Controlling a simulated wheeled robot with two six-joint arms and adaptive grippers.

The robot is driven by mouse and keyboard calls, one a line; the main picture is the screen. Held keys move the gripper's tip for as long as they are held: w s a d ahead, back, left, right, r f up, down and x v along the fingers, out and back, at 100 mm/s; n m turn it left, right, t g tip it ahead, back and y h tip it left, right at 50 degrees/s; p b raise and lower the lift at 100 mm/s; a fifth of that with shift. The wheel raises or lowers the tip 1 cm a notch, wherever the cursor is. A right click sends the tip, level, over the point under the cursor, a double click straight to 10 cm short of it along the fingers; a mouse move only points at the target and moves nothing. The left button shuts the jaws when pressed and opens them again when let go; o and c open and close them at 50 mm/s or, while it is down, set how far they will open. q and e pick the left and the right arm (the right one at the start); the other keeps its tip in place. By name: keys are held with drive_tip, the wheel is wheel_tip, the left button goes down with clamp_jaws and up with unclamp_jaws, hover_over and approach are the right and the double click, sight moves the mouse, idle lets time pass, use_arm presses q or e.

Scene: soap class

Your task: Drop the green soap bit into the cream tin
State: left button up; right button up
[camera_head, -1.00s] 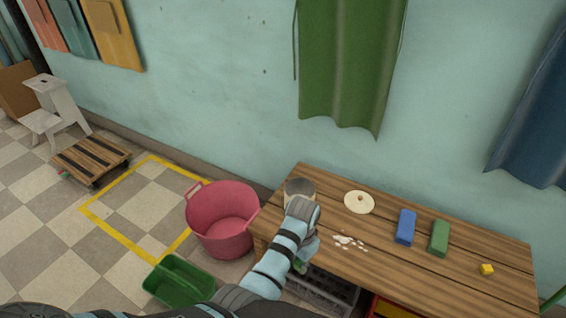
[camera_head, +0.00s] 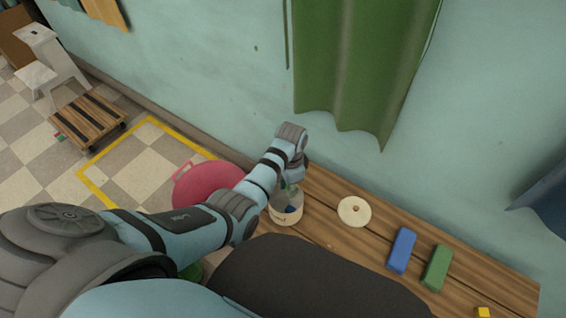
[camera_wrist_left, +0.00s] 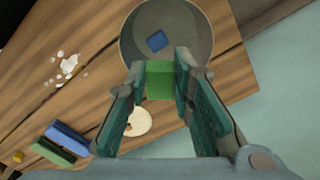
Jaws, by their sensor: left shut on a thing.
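The cream tin (camera_head: 287,212) stands open at the table's left end. The left wrist view looks down into the tin (camera_wrist_left: 199,45), where a blue bit (camera_wrist_left: 157,41) lies on its floor. My left gripper (camera_head: 291,183) is above the tin's mouth in the head view. In the left wrist view my left gripper (camera_wrist_left: 160,82) is shut on the green soap bit (camera_wrist_left: 160,84), which shows against the near part of the tin's opening. My right gripper is not in view.
A round cream lid (camera_head: 354,212) lies right of the tin. A blue block (camera_head: 402,250), a green block (camera_head: 437,267) and a yellow cube (camera_head: 483,312) are farther right. White crumbs (camera_wrist_left: 68,66) lie on the table (camera_head: 325,205). A pink tub (camera_head: 205,185) stands left on the floor.

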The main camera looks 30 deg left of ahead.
use_arm(q)
drive_tip(key=shift+m, duration=0.6)
drive_tip(key=a+f+b, duration=0.1)
drive_tip(key=f+b, duration=0.1)
drive_tip(key=b, duration=0.1)
drive_tip(key=a+f+b, duration=0.2)
drive_tip(key=b, duration=0.1)
drive_tip(key=shift+w+a, duration=0.1)
drive_tip(key=o, duration=0.9)
drive_tip(key=shift+o, duration=0.2)
wheel_tip(320, 180, up, 8)
drive_tip(key=shift+f, duration=0.25)
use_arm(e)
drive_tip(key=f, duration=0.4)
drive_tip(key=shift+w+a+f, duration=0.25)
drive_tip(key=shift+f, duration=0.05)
use_arm(q)
drive_tip(key=shift+f, duration=0.1)
